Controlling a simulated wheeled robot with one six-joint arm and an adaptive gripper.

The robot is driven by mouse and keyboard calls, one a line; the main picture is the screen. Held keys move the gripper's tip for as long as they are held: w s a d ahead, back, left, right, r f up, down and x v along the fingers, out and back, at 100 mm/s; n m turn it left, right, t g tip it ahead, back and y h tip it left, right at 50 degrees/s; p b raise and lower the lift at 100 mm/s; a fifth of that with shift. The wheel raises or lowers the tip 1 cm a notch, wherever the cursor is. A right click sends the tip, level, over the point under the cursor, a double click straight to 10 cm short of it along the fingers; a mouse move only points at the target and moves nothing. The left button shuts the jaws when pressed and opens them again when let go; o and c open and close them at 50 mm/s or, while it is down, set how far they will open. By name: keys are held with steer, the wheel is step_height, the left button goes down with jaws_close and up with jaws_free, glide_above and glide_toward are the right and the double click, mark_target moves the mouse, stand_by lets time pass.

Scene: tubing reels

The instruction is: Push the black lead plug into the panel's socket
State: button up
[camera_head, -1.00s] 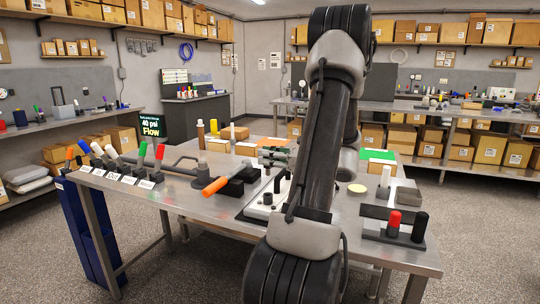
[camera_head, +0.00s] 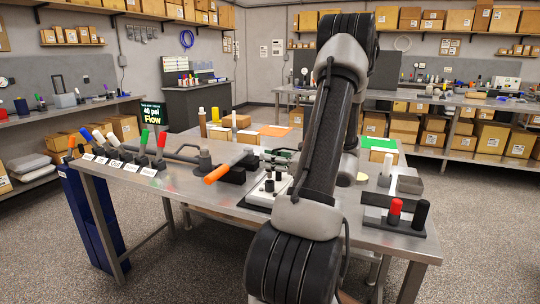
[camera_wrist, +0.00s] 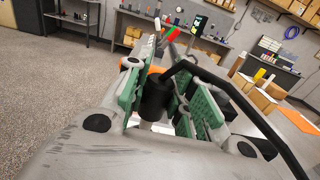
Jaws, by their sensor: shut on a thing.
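My gripper (camera_wrist: 160,100) is shut on a black cylinder, which looks like the black lead plug (camera_wrist: 155,96), held between green pads in the wrist view. A black lead or bar curves away to the right there. In the head view my gripper (camera_head: 282,157) is above the white panel (camera_head: 256,197), partly behind my arm. The panel has several dark round fittings on it. I cannot tell whether the plug's lower end touches the socket; its tip is hidden.
A red plug (camera_head: 395,210) and a black one (camera_head: 420,214) stand in a holder at the right front. Several coloured levers (camera_head: 143,140) line the left edge.

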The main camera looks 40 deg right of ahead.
mark_target(270, 171)
steer(key=shift+f, duration=0.1)
steer(key=shift+f, duration=2.1)
steer(key=o, duration=1.1)
steer(key=shift+v, duration=3.75)
